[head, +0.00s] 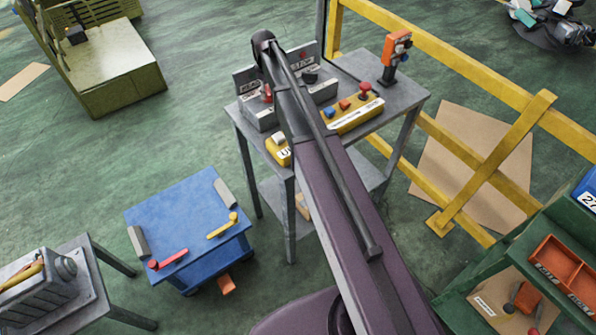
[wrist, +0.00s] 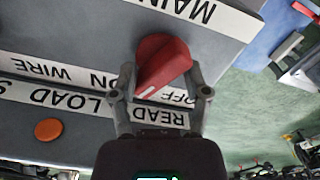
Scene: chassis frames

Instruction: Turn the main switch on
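The main switch is a red rotary knob (wrist: 163,62) on a grey panel with white label strips, seen upside down in the wrist view. "MAIN" is on the strip above it, and "OFF" shows beside it at lower right. The white pointer line on the knob slants toward the lower left of the picture. My gripper (wrist: 161,72) has one finger at each side of the knob, and the fingertips appear to press against it. In the head view my arm covers most of the grey switch box (head: 262,113) and hides my fingertips.
A grey table (head: 405,97) carries the box, a yellow button box (head: 355,115) and an orange device (head: 396,55). An orange button (wrist: 48,130) is near my gripper. A blue cart (head: 188,215) stands left. A yellow railing (head: 480,70) runs behind at right.

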